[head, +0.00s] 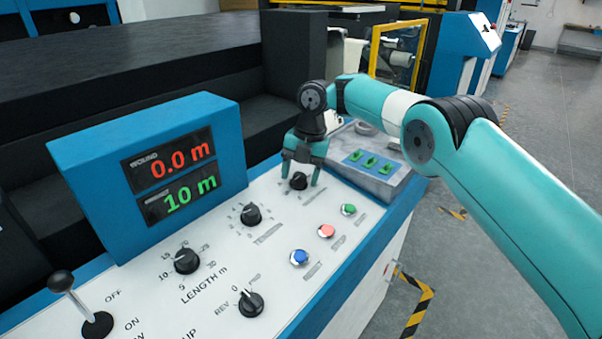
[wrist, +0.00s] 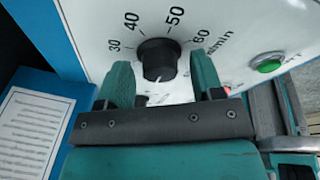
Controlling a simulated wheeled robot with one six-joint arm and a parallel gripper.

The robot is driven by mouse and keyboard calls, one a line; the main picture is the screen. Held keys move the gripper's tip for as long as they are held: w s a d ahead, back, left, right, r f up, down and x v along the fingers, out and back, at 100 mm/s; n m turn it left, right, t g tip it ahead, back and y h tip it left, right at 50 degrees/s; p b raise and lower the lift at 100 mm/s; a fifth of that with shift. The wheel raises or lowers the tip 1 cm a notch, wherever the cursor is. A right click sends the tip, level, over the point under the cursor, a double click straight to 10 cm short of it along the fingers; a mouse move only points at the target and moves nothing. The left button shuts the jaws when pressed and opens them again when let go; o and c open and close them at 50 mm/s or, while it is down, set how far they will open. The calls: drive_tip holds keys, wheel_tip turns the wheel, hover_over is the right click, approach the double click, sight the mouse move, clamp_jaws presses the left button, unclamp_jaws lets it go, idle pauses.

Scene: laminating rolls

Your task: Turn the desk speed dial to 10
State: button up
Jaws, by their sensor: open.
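The speed dial is a black knob (head: 299,182) on the white sloped desk panel (head: 215,215). In the wrist view the dial (wrist: 158,58) has printed marks 30, 40, 50 and 60 around its far side, with m/min lettering at the right. My gripper (head: 300,174) is over the dial, pointing down. In the wrist view my gripper (wrist: 163,70) is open, with one finger on each side of the knob and a visible gap on both sides. The mark 10 is hidden, and I cannot clearly read the knob's pointer.
A green button (head: 348,209), a red button (head: 326,231) and a blue button (head: 299,258) sit nearby. The tension dial (head: 250,214) and length dial (head: 187,260) are to the left. A grey box with green switches (head: 370,162) stands close right. The display (head: 168,175) reads 0.0 m and 10 m.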

drive_tip(key=p+v, duration=1.7)
drive_tip(key=p, duration=0.4)
drive_tip(key=shift+r, duration=0.2)
drive_tip(key=shift+d, duration=0.15)
